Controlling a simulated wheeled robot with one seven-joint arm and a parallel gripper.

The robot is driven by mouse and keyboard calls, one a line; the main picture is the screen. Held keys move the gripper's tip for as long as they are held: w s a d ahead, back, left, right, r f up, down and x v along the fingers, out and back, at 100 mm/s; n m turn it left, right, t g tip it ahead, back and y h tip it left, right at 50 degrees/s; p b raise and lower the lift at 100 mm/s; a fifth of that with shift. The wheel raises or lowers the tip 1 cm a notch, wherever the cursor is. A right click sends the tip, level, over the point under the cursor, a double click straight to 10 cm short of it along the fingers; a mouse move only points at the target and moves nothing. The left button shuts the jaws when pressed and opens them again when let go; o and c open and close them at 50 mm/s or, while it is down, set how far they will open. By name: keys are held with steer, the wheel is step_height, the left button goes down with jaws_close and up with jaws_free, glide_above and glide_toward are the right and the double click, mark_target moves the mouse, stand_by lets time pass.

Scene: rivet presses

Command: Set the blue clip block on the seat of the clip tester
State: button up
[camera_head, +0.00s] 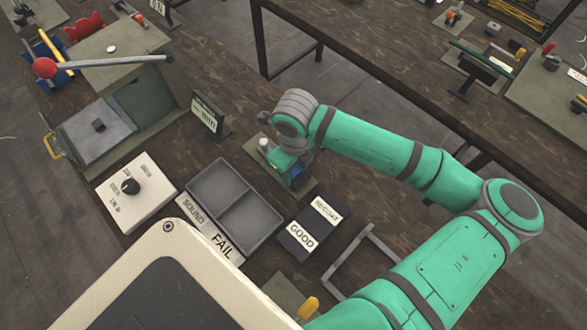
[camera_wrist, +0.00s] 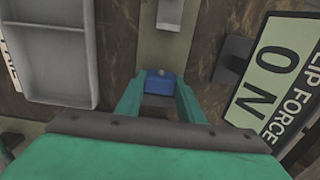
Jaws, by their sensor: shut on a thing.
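The blue clip block (camera_wrist: 160,83) is between the fingers of my gripper (camera_wrist: 159,97) in the wrist view, with a small pale knob on its top. In the head view a bit of the blue block (camera_head: 297,172) shows beneath my gripper (camera_head: 288,170). My gripper is shut on the block, over the narrow olive base of the clip tester (camera_wrist: 161,48). The tester's pale post (camera_wrist: 170,14) stands farther along that base; it also shows in the head view (camera_head: 264,144). The seat is hidden by the block and fingers. I cannot tell whether the block touches it.
A display reading "CLIP FORCE ON" (camera_wrist: 277,75) stands beside the tester; it also shows in the head view (camera_head: 209,116). A grey two-part tray (camera_head: 221,188) with SOUND and FAIL labels, RECOAT and GOOD plates (camera_head: 311,225), and a dial box (camera_head: 143,203) lie nearby.

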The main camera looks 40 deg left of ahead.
mark_target(295, 171)
steer(key=o, duration=1.1)
steer(key=shift+s+d, duration=0.1)
steer(key=shift+r, duration=0.1)
step_height(295, 171, up, 12)
